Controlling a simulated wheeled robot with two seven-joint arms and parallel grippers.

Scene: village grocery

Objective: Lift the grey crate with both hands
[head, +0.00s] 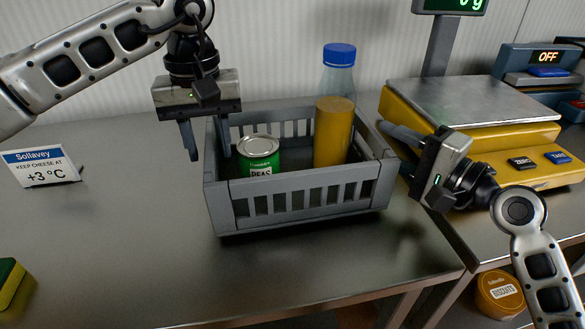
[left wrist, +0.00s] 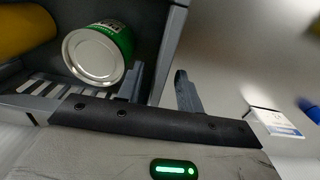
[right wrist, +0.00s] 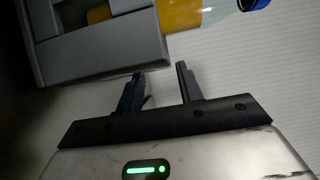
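The grey crate (head: 300,190) stands upright on the metal counter. My left gripper (head: 206,150) is open at the crate's left wall, one finger outside and one inside. The left wrist view shows the wall (left wrist: 169,52) between the fingers; I cannot tell whether they touch it. My right gripper (head: 398,147) is open beside the crate's right side. In the right wrist view its fingers (right wrist: 161,71) have nothing between them, near a crate corner (right wrist: 100,50).
A yellow scale (head: 470,110) stands close behind my right gripper. The counter in front of the crate is clear. A biscuit tin (head: 499,292) is below, at right.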

